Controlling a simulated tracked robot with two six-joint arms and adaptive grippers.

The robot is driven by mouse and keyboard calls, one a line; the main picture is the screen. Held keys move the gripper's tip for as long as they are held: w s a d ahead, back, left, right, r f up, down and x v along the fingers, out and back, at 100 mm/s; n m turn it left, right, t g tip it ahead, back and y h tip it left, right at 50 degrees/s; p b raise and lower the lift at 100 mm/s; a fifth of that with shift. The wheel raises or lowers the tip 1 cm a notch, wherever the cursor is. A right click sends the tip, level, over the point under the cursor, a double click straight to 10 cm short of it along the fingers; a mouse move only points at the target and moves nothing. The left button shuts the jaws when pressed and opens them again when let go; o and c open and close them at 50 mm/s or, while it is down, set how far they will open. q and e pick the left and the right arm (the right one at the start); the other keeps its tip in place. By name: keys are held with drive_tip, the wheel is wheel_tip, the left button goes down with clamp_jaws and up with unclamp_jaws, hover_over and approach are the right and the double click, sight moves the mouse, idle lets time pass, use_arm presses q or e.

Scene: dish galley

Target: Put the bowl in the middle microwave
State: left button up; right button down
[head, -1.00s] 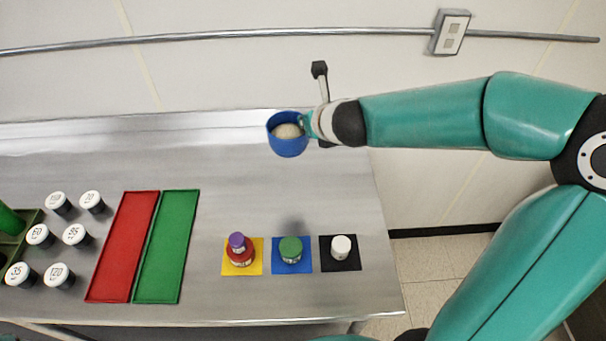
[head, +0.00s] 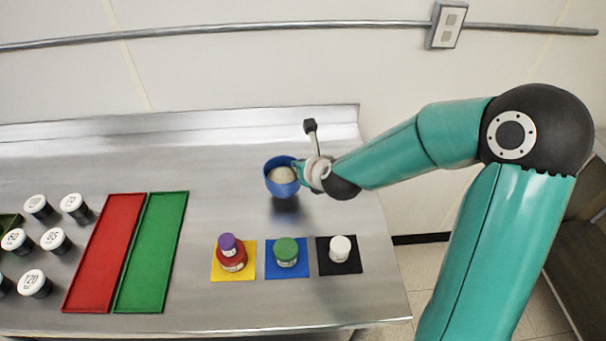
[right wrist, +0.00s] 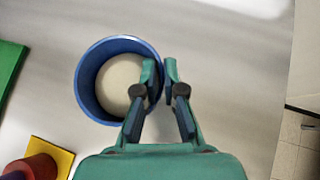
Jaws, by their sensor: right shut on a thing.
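A blue bowl (head: 281,189) with pale contents (head: 282,174) is held above the steel table, with its shadow below it. My right gripper (head: 299,170) is shut on the bowl's right rim. In the right wrist view the bowl (right wrist: 90,97) is upright, with one finger of the gripper (right wrist: 161,72) inside the rim and one outside. No microwave is in view. My left gripper is not in view.
A red tray (head: 106,253) and a green tray (head: 152,252) lie on the table (head: 215,190). Yellow, blue and black mats (head: 352,267) hold small containers at the front. Several white-lidded jars (head: 34,283) stand at left. The table's back middle is clear.

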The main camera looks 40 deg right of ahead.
wheel_tip(320, 180, down, 3)
drive_tip(key=shift+w+r, duration=0.1)
drive_tip(key=shift+r, duration=0.05)
drive_tip(key=shift+r, duration=0.1)
drive_tip(key=c, duration=1.3)
unclamp_jaws()
